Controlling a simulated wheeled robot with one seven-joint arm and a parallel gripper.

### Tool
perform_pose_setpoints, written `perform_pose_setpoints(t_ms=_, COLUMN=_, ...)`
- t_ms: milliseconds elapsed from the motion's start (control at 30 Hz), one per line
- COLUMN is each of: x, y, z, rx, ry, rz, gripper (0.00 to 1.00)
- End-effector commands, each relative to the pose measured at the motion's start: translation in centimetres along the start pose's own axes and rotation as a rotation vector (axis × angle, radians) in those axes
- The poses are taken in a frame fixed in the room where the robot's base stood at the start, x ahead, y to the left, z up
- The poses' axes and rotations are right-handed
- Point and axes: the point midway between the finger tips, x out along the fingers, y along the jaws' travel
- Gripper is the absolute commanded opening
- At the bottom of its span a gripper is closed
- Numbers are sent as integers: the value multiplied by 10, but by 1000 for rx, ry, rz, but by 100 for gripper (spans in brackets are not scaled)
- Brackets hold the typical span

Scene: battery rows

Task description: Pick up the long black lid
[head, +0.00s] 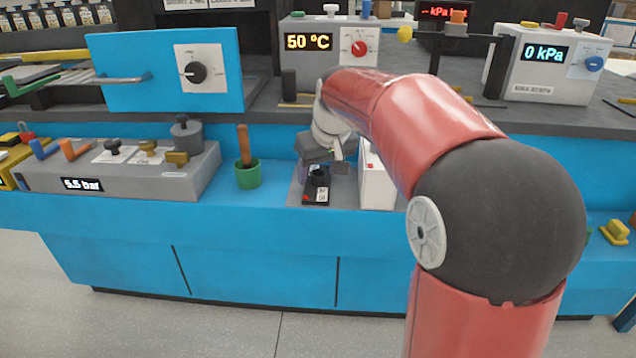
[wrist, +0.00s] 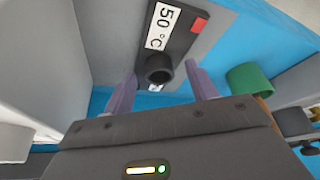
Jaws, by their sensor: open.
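The long black lid (head: 317,193) lies on the blue bench in front of the 50 °C unit, on a grey surface. In the wrist view the black lid (wrist: 183,32) shows a white "50 °C" label, a red patch and a round dark knob (wrist: 158,70). My gripper (wrist: 161,69) is open, with its purple fingers on either side of the knob in that view. I cannot tell whether they touch it. In the head view my gripper (head: 320,166) is just above the lid, and the arm hides part of it.
A white box (head: 377,188) stands close to the right of the lid. A green cup (head: 248,176) with a brown handle stands to the left. A grey 5.5 bar unit (head: 130,183) is farther left. The blue bench front edge is clear.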

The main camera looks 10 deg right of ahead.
Motion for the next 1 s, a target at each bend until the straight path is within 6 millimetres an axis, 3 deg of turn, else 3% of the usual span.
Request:
perform_pose_setpoints(t_ms=100, x=0, y=0, z=0, rx=0, ry=0, rz=0, gripper=56)
perform_pose_setpoints(t_ms=467, x=0, y=0, z=0, rx=0, ry=0, rz=0, gripper=9)
perform_pose_setpoints(t_ms=767, x=-3, y=0, z=-1, rx=0, ry=1, rz=0, gripper=8)
perform_pose_setpoints(t_ms=1000, x=-25, y=0, z=-11, rx=0, ry=3, rz=1, gripper=8)
